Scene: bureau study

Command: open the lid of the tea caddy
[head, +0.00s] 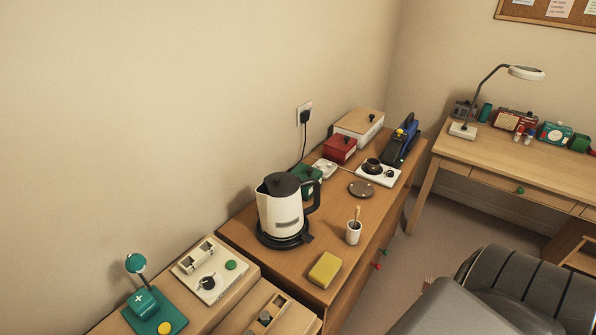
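Several lidded boxes stand on the wooden sideboard, and I cannot tell for sure which is the tea caddy. A green box with a dark knob (308,177) stands behind the kettle, partly hidden by it. A red box with a dark knob (340,148) stands farther back. The lids of all three look closed. Neither of my grippers is in view.
A cream kettle (281,212) on a black base stands in front of the green box. A white cup (353,232), yellow sponge (324,270), brown disc (361,189) and small white appliance (378,173) share the top. A grey, ribbed dark form (520,290) fills the lower right.

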